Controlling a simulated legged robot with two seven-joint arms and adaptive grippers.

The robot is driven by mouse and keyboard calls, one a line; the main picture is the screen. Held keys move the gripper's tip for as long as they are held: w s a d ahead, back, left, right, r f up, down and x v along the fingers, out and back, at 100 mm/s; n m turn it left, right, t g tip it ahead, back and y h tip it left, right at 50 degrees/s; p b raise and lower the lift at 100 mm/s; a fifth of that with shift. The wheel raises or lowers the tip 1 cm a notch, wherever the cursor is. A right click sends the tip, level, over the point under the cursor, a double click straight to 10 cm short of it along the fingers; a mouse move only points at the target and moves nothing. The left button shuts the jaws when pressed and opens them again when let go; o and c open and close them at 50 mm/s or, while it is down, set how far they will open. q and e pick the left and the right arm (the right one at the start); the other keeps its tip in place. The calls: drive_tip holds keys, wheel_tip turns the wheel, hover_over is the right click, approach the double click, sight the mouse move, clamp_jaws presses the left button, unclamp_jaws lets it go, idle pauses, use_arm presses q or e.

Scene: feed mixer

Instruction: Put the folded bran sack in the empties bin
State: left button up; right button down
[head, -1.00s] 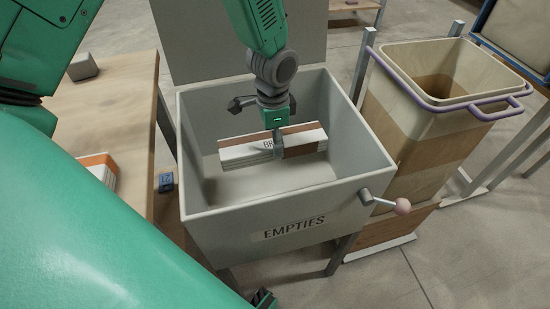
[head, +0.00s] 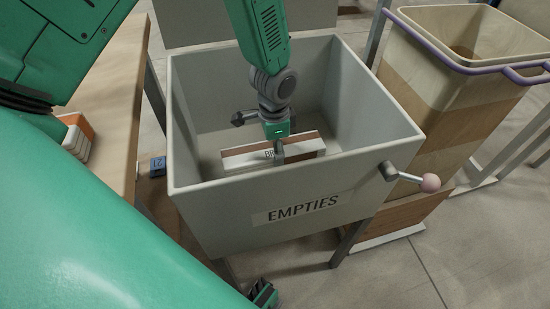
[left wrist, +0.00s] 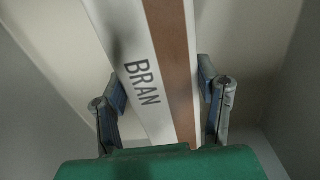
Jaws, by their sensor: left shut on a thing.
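The folded bran sack (head: 240,158) is a flat white bundle with brown bands and dark lettering. My left gripper (head: 279,152) is shut on it across its middle. The sack also shows in the left wrist view (left wrist: 145,85), marked BRAN, between the two fingers of my left gripper (left wrist: 164,97). The empties bin (head: 300,212) is a grey open box labelled EMPTIES. The sack is inside the bin, below its rim and near the front wall. I cannot tell whether it touches the bin floor.
A handle with a pink knob (head: 429,183) sticks out from the bin's right side. A tall wooden bin with a purple rail (head: 450,55) stands to the right. A wooden table (head: 112,125) with an orange and white bundle (head: 75,138) is at left.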

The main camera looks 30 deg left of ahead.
use_arm(q)
drive_tip(key=shift+d+f+b, duration=0.25)
drive_tip(key=shift+f, duration=0.35)
drive_tip(key=shift+d+f+b, duration=0.2)
drive_tip(key=shift+f+b, duration=0.05)
drive_tip(key=shift+f, duration=0.35)
drive_tip(key=shift+d+f, duration=0.2)
drive_tip(key=shift+d, duration=0.05)
drive_tip(key=shift+d+r, duration=0.15)
drive_tip(key=shift+a, duration=0.2)
drive_tip(key=o, duration=1)
drive_tip(key=shift+a+f, duration=0.2)
drive_tip(key=shift+f, duration=0.05)
drive_tip(key=shift+o, duration=1.1)
drive_tip(key=shift+a, duration=0.25)
drive_tip(key=shift+d+r, duration=0.1)
drive_tip(key=shift+d, duration=0.15)
wheel_tip(320, 180, up, 11)
drive_tip(key=p, duration=0.4)
drive_tip(key=shift+a+r+p, duration=0.1)
drive_tip(key=shift+r+p, duration=0.05)
drive_tip(key=shift+p, duration=0.2)
drive_tip(key=shift+r, duration=0.4)
drive_tip(key=shift+d, duration=0.2)
use_arm(e)
drive_tip(key=r, duration=0.1)
drive_tip(key=d+r, duration=0.1)
drive_tip(key=r, duration=0.1)
drive_tip(key=shift+r, duration=0.15)
